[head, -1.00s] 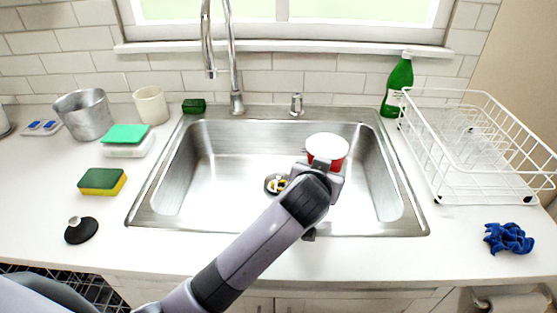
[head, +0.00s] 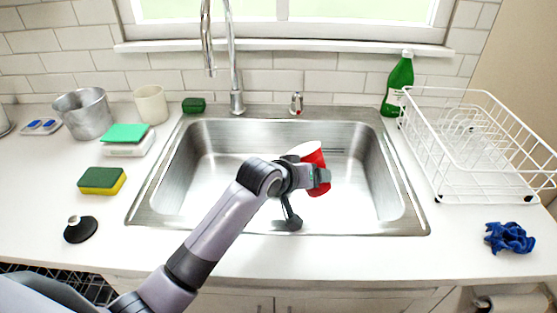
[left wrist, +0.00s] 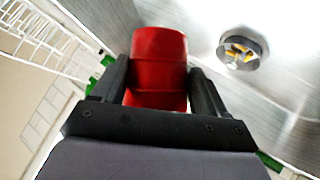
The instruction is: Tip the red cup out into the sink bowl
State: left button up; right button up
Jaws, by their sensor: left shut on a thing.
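The red cup (head: 315,172) is held over the sink bowl (head: 215,150), tilted, with its white rim toward the upper left in the head view. My left gripper (head: 318,178) is shut on the cup's side. In the left wrist view the red cup (left wrist: 158,60) sits between the two dark fingers (left wrist: 158,82). The drain (left wrist: 243,48) with yellow bits in it shows to the right of the cup there; my arm hides it in the head view. Whether anything is in the cup cannot be seen. My right gripper is not in view.
The faucet (head: 234,60) stands behind the sink. A green bottle (head: 397,85) and white dish rack (head: 470,150) stand right, with a blue cloth (head: 509,238) in front. Left are a metal bucket (head: 85,115), cream cup (head: 151,104), sponge (head: 102,181) and black stopper (head: 81,229).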

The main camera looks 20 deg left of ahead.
pick_arm(q)
jog(key=shift+w+a+f+n+h, duration=0.15)
jog(key=shift+a+f+n+h, duration=0.15)
jog(key=shift+a+f+h, duration=0.15)
jog(key=shift+r, duration=0.3)
jog(key=shift+a+r+n+g+h, duration=0.1)
jog(key=shift+r+n+g+h, duration=0.6)
jog(key=shift+r+n+h, duration=0.65)
jog(key=shift+f, duration=0.1)
jog(key=shift+w+a+r+h+b, duration=0.1)
jog(key=shift+r+h+b, duration=0.25)
jog(key=shift+b, duration=0.3)
jog(key=shift+r+n+h, duration=0.1)
jog(key=shift+n+h, duration=0.25)
jog(key=shift+r+b, duration=0.1)
jog(key=shift+b, duration=0.3)
jog(key=shift+w+a+r+n+h+p, duration=0.35)
jog(key=shift+a+r+n+h+p, duration=0.2)
jog(key=shift+a+p, duration=0.3)
jog(key=shift+r+h, duration=0.1)
jog(key=shift+h, duration=0.15)
